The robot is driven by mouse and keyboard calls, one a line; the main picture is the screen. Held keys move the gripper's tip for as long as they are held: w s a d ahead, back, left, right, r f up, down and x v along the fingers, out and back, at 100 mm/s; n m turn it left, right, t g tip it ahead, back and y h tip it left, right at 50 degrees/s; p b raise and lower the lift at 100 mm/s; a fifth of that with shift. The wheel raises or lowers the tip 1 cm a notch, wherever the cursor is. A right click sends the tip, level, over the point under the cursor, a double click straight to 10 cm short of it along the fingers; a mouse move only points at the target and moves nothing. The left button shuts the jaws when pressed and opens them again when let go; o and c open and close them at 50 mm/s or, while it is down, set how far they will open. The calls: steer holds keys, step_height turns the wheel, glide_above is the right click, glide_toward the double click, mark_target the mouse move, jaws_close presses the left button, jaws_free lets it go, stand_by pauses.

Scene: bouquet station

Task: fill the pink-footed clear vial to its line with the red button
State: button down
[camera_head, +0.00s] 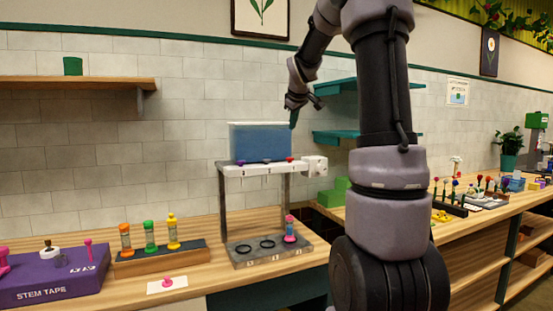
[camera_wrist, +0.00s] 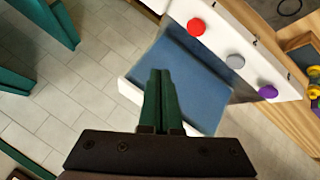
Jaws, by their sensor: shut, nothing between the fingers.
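The pink-footed vial (camera_head: 290,230) stands upright at the right-hand place of the dispenser's grey base (camera_head: 262,257); its liquid level and line are too small to tell. The dispenser has a blue tank (camera_head: 262,142) over a white shelf (camera_head: 235,171). The red button (camera_head: 290,159) is at the shelf's right, above the vial; it also shows in the wrist view (camera_wrist: 196,27). A grey button (camera_wrist: 236,62) and a purple button (camera_wrist: 268,91) sit in line with it. My gripper (camera_head: 293,120) is shut and empty, above the red button and apart from it. Its green fingers (camera_wrist: 162,72) show over the tank.
A rack at left holds orange, green and yellow-topped vials (camera_head: 149,236). Left of it is a purple box (camera_head: 52,277). Teal shelves (camera_head: 340,87) and green blocks (camera_head: 335,192) are right of the dispenser. The air above the tank is clear.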

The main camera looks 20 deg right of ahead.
mark_target(290, 160)
steer(key=shift+w+f, duration=0.1)
steer(key=shift+w, duration=0.8)
steer(key=shift+f, duration=4.4)
steer(key=shift+f, duration=0.15)
steer(key=shift+f, duration=0.25)
steer(key=shift+f, duration=0.6)
steer(key=shift+r, duration=1)
